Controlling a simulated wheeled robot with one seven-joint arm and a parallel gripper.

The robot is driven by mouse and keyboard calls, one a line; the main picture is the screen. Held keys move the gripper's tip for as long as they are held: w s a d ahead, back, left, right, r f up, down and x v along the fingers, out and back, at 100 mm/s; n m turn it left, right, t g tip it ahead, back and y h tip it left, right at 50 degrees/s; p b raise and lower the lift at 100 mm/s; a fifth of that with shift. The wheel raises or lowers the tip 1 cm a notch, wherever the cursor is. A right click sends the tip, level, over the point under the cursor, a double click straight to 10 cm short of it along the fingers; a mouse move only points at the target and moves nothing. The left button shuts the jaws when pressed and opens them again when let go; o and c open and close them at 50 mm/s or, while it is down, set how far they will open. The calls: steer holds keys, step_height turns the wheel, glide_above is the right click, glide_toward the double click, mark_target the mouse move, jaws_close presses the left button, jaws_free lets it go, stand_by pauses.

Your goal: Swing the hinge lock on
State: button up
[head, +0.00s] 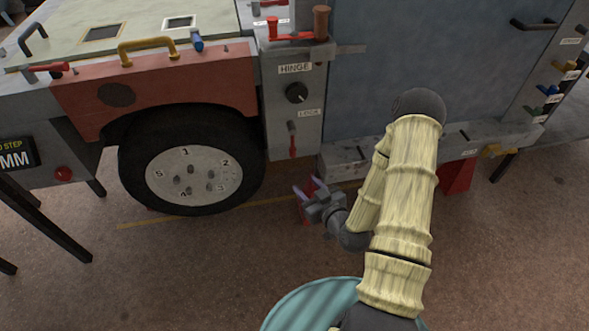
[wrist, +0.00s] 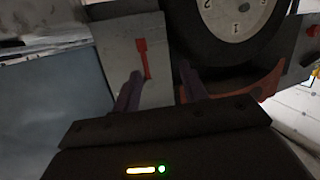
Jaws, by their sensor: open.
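The hinge lock is a small red-handled lever (head: 293,143) on a grey post, below a label that seems to read LOCK. In the head view it hangs about straight down from its pivot. It also shows in the wrist view as a red lever (wrist: 143,58) on a pale grey face. My gripper (head: 312,188) is open and empty, low in front of the post, below and slightly right of the lever. In the wrist view my fingertips (wrist: 160,74) are apart, with the lever beyond them, nearer the left finger. I see no contact.
A black knob (head: 296,93) sits under the HINGE label. Another red lever (head: 290,37) is at the post's top. A tyre (head: 190,160) stands left of the post, a blue-grey panel (head: 400,60) right. Floor in front is open.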

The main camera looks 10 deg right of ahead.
steer(key=d+f+m+t+h+b, duration=0.1)
steer(key=s+d+f+m+t+b, duration=0.1)
steer(key=f, duration=0.1)
steer(key=shift+s+d+t+h, duration=0.1)
steer(key=shift+s+t+h, duration=0.05)
steer(key=shift+t+h, duration=0.25)
steer(key=b, duration=1)
glide_toward(294, 155)
steer(key=w, duration=0.3)
steer(key=w+a, duration=0.1)
steer(key=w, duration=0.2)
steer(key=w+p, duration=0.1)
steer(key=w, duration=0.2)
steer(key=shift+w+a, duration=0.25)
